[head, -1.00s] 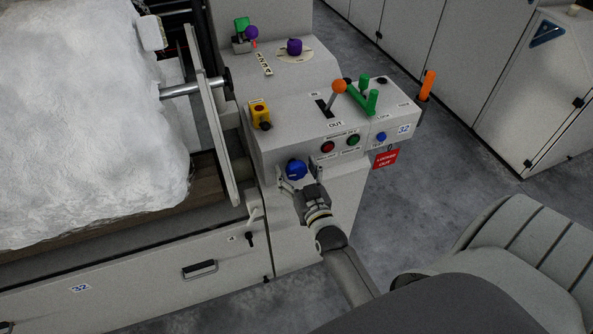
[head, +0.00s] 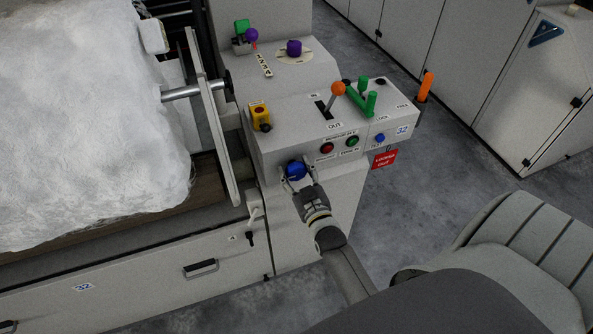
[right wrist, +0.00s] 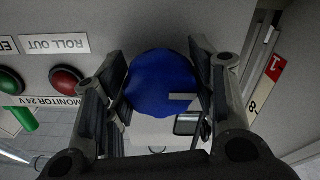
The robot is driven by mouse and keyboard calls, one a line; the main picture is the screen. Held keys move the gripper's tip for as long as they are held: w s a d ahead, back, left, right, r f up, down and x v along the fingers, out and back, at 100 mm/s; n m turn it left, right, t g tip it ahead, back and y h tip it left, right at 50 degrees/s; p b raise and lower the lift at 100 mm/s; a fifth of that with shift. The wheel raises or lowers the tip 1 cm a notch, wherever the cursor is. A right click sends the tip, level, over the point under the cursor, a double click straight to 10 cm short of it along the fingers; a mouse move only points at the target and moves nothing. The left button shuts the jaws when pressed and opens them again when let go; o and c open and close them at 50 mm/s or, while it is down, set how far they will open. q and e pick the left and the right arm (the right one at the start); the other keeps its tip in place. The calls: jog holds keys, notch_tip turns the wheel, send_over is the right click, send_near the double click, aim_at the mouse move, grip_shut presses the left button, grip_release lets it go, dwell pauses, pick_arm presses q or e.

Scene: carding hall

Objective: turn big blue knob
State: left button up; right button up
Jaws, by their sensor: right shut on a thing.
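My left gripper is not in view.
An orange-topped lever (head: 338,89), green handles (head: 370,98) and a yellow switch box (head: 260,115) stand on the box. A white fibre roll (head: 90,120) is at left.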

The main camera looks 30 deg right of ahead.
jog(key=o, duration=1)
jog(key=shift+o, duration=0.2)
jog(key=shift+s, duration=0.15)
jog(key=v, duration=1.1)
jog(key=shift+s, duration=0.4)
